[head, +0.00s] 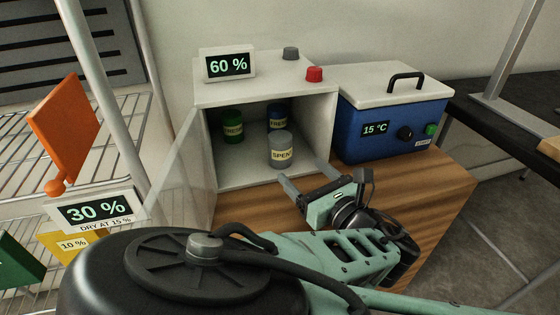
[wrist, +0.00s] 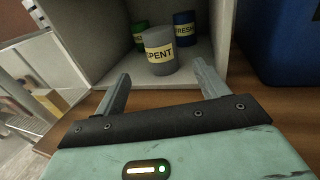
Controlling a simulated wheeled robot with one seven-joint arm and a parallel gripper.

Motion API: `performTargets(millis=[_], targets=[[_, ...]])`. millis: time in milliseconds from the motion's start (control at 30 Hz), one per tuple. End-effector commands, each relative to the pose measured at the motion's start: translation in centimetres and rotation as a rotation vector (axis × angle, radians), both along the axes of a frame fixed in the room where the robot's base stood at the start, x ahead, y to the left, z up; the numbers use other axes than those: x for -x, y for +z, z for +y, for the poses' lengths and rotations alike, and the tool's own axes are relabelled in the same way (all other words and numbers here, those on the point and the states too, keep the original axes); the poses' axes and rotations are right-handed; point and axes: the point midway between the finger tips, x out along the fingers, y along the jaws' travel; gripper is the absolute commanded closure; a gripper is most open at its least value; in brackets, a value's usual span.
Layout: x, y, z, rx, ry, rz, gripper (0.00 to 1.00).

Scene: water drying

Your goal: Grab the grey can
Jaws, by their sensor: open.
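The grey can (head: 281,141) stands upright near the front of the open white cabinet, with a yellow label reading "SPENT". It also shows in the wrist view (wrist: 159,69), centred just beyond my fingers. My gripper (head: 304,187) is open and empty at the cabinet's front, a little short of the can and not touching it. In the wrist view my gripper (wrist: 162,86) has its two fingers spread, with the can between and beyond them.
A green can (head: 232,134) and a blue can (head: 278,114) stand behind the grey can. The cabinet's transparent door (head: 175,175) is swung open to the left. A blue box (head: 385,140) stands right of the cabinet on the wooden table (head: 440,184).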

Motion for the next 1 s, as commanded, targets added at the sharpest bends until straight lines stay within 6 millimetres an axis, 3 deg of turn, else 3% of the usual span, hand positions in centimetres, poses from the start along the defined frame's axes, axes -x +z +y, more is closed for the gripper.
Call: performTargets(millis=[200, 467, 733, 1000], targets=[[-3.2, 0.0, 1.9, -0.004, 0.001, 0.000, 0.27], [-4.8, 0.0, 2.8, -0.002, 0.000, 0.000, 0.27], [-8.1, 0.0, 4.6, -0.003, 0.000, -0.001, 0.27], [-8.9, 0.1, 5.1, -0.001, 0.000, -0.001, 0.27]])
